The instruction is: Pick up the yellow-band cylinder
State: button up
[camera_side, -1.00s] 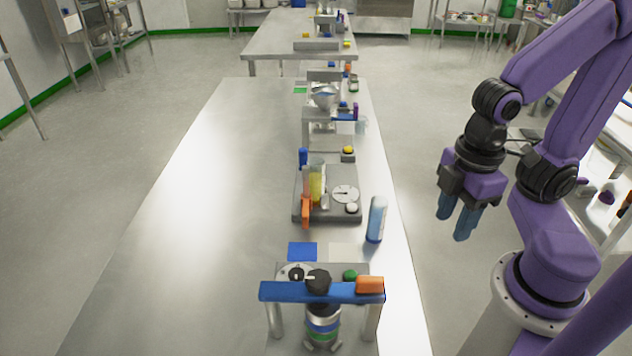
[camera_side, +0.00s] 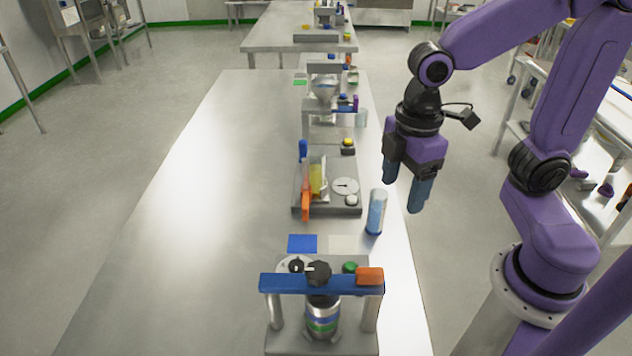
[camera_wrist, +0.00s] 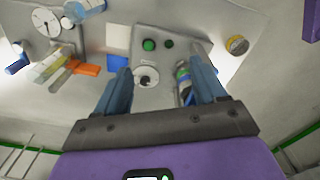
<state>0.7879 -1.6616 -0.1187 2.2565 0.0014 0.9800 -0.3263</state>
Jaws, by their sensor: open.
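A small round grey object with a yellow band (camera_wrist: 237,44) shows at the upper right of the wrist view. It looks like the yellow-band cylinder seen from above, on the steel surface right of the press. I cannot make it out in the side view.
A press with a blue crossbar (camera_side: 322,284) stands at the bench's near end, holding a green-and-blue-banded cylinder (camera_side: 322,318). Behind it is a scale plate (camera_side: 340,208) with tubes and an orange clip (camera_side: 306,206). The bench's left side (camera_side: 220,220) is clear.

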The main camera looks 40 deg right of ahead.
jog(key=w+r+n, duration=0.1)
jog(key=w, duration=0.9)
jog(key=n, duration=0.3)
send_over(316, 167)
jog(key=d, duration=0.1)
jog(key=shift+w+d+f, duration=0.1)
jog(key=shift+w+f, duration=0.15)
jog(key=shift+f, duration=2.8)
jog(key=shift+w+d+f, duration=0.1)
jog(key=shift+w+f, duration=0.15)
jog(key=shift+f, duration=2.75)
jog(key=shift+w+f, duration=0.25)
jog(key=shift+f, duration=2.8)
jog(key=shift+c, duration=0.3)
jog(key=c, duration=1.1)
jog(key=shift+r, duration=0.1)
